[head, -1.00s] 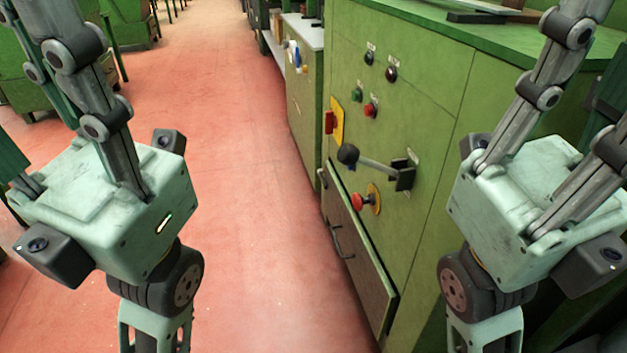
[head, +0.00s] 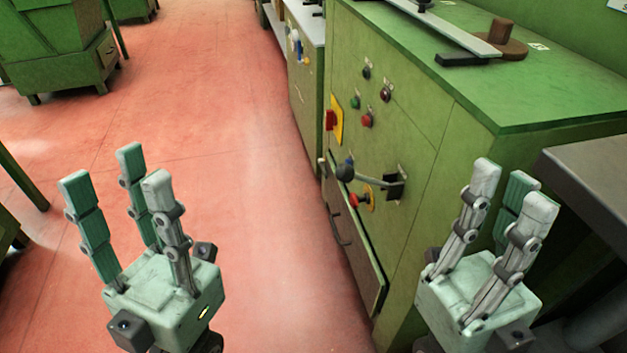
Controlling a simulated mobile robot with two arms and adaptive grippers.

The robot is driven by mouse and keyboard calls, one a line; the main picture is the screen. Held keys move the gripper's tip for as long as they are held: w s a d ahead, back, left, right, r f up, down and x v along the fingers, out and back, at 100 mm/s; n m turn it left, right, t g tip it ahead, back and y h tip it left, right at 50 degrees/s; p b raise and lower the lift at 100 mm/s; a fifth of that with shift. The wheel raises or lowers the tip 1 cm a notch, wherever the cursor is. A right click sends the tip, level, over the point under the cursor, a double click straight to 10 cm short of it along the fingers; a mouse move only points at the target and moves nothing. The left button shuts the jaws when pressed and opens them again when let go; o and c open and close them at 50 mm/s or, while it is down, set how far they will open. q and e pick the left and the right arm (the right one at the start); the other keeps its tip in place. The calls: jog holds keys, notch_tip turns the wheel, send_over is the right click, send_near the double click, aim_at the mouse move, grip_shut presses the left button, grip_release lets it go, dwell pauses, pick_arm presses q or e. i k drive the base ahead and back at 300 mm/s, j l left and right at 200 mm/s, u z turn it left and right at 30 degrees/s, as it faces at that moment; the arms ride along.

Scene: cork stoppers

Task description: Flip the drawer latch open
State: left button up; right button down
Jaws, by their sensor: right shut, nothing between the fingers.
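The drawer (head: 362,262) is a low brownish panel in the front of the green cabinet, with a dark bar handle (head: 337,228). A small grey part (head: 322,167) sits at the drawer's upper left corner; it is too small to tell if it is the latch or how it is turned. My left gripper (head: 118,170) is open and empty over the floor, left of the cabinet. My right gripper (head: 512,185) is shut and empty, right of the drawer, its fingers pointing up. Neither gripper appears to touch the cabinet.
The green cabinet (head: 420,120) carries a red mushroom button (head: 357,199), a red switch on a yellow plate (head: 331,120) and several small buttons. A metal bar lies on its top. A dark table (head: 590,185) stands at the right. The red floor (head: 265,230) is clear.

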aim_at(320, 161)
jog(key=i+j, duration=0.2)
jog(key=j, duration=0.15)
jog(key=i+j, duration=0.2)
jog(key=j, duration=0.15)
jog(key=i+j+z, duration=0.1)
jog(key=j, duration=0.25)
jog(key=i+j, duration=0.3)
jog(key=i+j+z, duration=0.1)
jog(key=j, duration=0.3)
jog(key=i+j, duration=0.4)
jog(key=j, duration=0.35)
